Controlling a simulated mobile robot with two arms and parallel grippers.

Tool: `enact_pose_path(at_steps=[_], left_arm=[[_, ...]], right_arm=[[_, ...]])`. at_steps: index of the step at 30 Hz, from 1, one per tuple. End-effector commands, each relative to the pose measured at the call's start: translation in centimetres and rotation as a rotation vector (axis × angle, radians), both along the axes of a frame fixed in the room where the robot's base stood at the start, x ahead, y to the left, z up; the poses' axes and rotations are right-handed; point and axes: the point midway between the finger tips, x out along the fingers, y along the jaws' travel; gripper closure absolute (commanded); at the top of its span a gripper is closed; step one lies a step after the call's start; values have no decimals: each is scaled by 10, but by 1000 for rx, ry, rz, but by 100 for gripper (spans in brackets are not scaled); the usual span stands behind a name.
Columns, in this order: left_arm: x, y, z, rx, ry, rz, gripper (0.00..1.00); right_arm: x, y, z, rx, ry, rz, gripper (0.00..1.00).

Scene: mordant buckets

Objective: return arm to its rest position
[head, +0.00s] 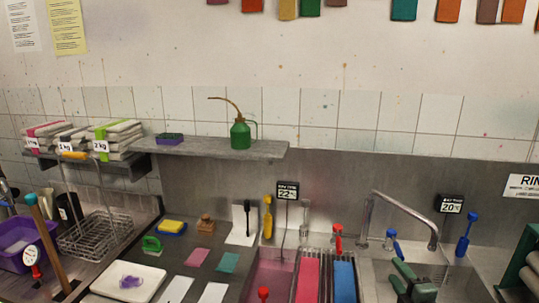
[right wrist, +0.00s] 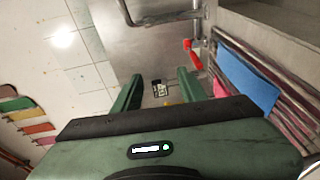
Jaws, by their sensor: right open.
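My right gripper (head: 400,277) is in the lower right of the head view, above the sink (head: 450,285) and below the curved faucet (head: 408,212). In the right wrist view its two green fingers (right wrist: 158,92) are spread apart with nothing between them. A small black temperature display (right wrist: 160,89) shows in the gap, farther off. My left gripper is not in view.
Pink and blue cloths (head: 308,278) hang on a rack just left of my right gripper. A blue-handled tool (head: 466,233) stands to its right. A shelf (head: 220,149) holds a green oil can (head: 240,134). A white tray (head: 128,283) lies lower left.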

Motion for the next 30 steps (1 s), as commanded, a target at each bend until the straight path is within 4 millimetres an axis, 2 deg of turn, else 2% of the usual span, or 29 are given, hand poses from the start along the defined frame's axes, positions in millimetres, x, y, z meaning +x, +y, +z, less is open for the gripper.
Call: enact_pose_path(at_steps=[1, 5, 6, 9, 12, 18, 27, 28, 30], left_arm=[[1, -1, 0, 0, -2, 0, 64], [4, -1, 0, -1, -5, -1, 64], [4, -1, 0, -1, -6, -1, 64], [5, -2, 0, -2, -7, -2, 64], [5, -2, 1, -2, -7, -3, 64], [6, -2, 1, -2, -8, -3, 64], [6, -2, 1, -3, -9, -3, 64], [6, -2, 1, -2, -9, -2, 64], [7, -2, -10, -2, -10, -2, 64]], right_arm=[[-25, 20, -27, 133, 81, -54, 59], [-97, 52, -85, 456, 306, -244, 59], [-122, 62, -99, 543, 375, -305, 59], [-182, 80, -124, 724, 532, -450, 59], [-228, 93, -137, 839, 645, -562, 59], [-297, 112, -147, 986, 807, -732, 59], [-378, 133, -144, 1122, 987, -937, 59], [-386, 135, -143, 1133, 1003, -958, 59], [-381, 134, -169, 1125, 1008, -962, 59]])
